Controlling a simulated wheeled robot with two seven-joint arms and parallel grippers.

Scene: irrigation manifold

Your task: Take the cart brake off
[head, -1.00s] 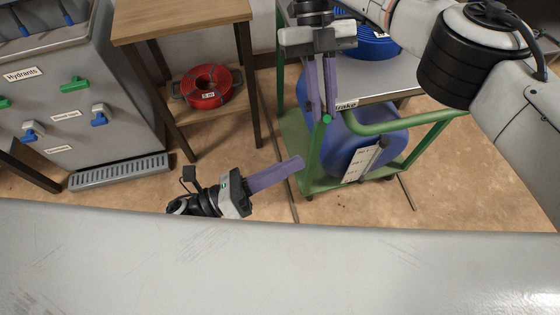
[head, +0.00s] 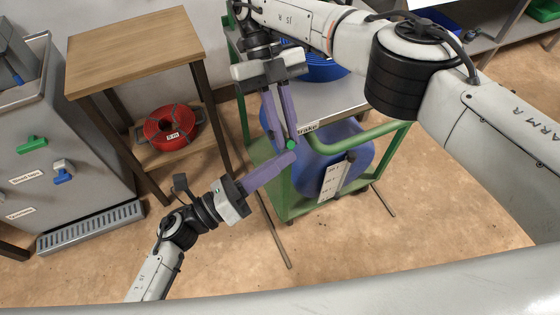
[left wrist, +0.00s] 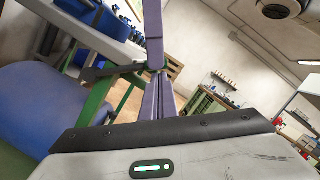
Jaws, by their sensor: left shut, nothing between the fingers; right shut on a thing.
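The green cart (head: 371,140) stands right of centre in the head view, with a label (head: 307,127) reading in part "rake" at its near top corner. A round green knob (head: 291,145) shows at that corner, by my right fingertips. My right gripper (head: 284,143) points down, shut on what seems to be the brake lever there; its fingers hide most of it. My left gripper (head: 291,158) is shut and empty, its tips just below the knob; I cannot tell if they touch. In the left wrist view the left fingers (left wrist: 168,94) point toward the right gripper's purple fingers (left wrist: 153,35).
A blue drum (head: 350,170) sits in the cart's lower part. A wooden stand (head: 135,50) with a red hose coil (head: 172,128) is to the left, beside the grey hydrant panel (head: 75,150). Brown floor is open right of the cart.

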